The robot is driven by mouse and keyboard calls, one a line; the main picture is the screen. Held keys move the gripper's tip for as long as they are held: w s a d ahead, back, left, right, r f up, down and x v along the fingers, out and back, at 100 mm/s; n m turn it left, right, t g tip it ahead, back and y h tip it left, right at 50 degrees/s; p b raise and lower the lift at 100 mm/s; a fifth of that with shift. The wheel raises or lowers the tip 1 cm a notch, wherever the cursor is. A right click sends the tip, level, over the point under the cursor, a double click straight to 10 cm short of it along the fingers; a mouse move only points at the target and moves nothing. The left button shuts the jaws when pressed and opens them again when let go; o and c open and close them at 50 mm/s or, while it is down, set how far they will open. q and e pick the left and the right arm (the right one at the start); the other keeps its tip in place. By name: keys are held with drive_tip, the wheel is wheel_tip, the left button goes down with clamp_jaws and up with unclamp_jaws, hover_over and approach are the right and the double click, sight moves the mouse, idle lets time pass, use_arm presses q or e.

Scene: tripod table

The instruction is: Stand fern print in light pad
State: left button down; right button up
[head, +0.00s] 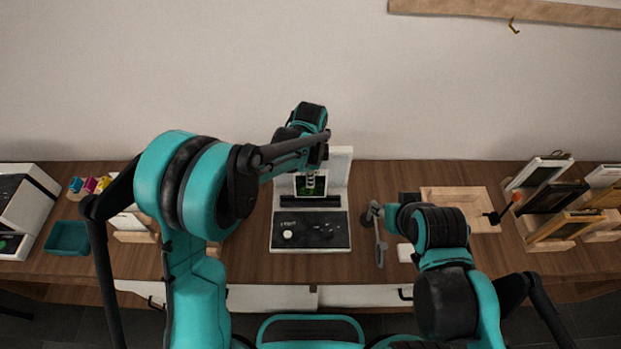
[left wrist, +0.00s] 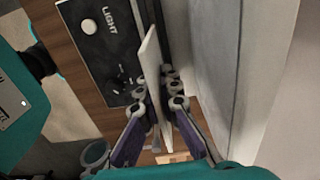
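The fern print (head: 303,190), a pale-edged card with a green picture, stands near upright at the back of the light pad (head: 338,236). In the left wrist view the print (left wrist: 151,60) shows edge-on as a thin white card. My left gripper (head: 312,180) is shut on it, with a finger on each face in the wrist view (left wrist: 160,103). The print is just behind the pad's dark bar; I cannot tell whether its lower edge rests there. My right gripper (head: 378,232) hangs empty right of the pad; its finger gap is unclear.
A wooden tray (head: 460,198) and a rack of frames (head: 550,205) are on the right. A teal bin (head: 68,238) and a white machine (head: 22,212) are on the left. The wall is close behind the pad. Bare tabletop (head: 245,250) lies left of the pad.

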use_arm(q)
drive_tip(key=shift+f, duration=0.15)
drive_tip(key=shift+f+b, duration=1.2)
drive_tip(key=shift+f, duration=0.15)
drive_tip(key=c, duration=1.6)
unclamp_jaws()
drive_tip(key=shift+c, duration=0.2)
drive_tip(key=shift+r+p, duration=2.95)
drive_tip(key=shift+r, duration=1.6)
